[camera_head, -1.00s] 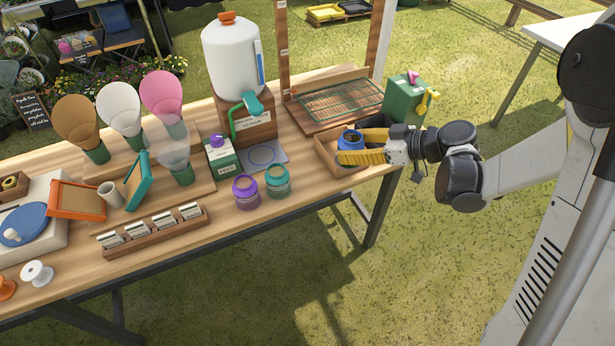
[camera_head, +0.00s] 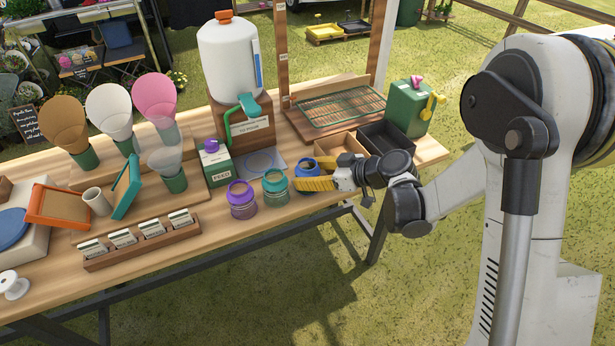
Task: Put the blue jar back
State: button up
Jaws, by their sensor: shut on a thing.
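The blue jar (camera_head: 306,167) is near the front edge of the table, just right of the teal jar (camera_head: 276,186). My gripper (camera_head: 308,182) has yellow fingers and is shut on the blue jar from the right. The fingers cover much of the jar, so I cannot tell whether its base touches the table. The purple jar (camera_head: 241,199) stands left of the teal jar. A wooden tray (camera_head: 341,142) with a light-coloured compartment is behind my gripper, and a dark box (camera_head: 386,142) is to its right.
A feed box (camera_head: 216,161), a card holder (camera_head: 140,240), a wire rack (camera_head: 340,106) and a green can (camera_head: 407,108) stand around. Bare wood lies along the front edge.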

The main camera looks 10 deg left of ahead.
jog(key=shift+r, duration=0.1)
jog(key=o, duration=1.3)
jog(key=shift+o, duration=0.2)
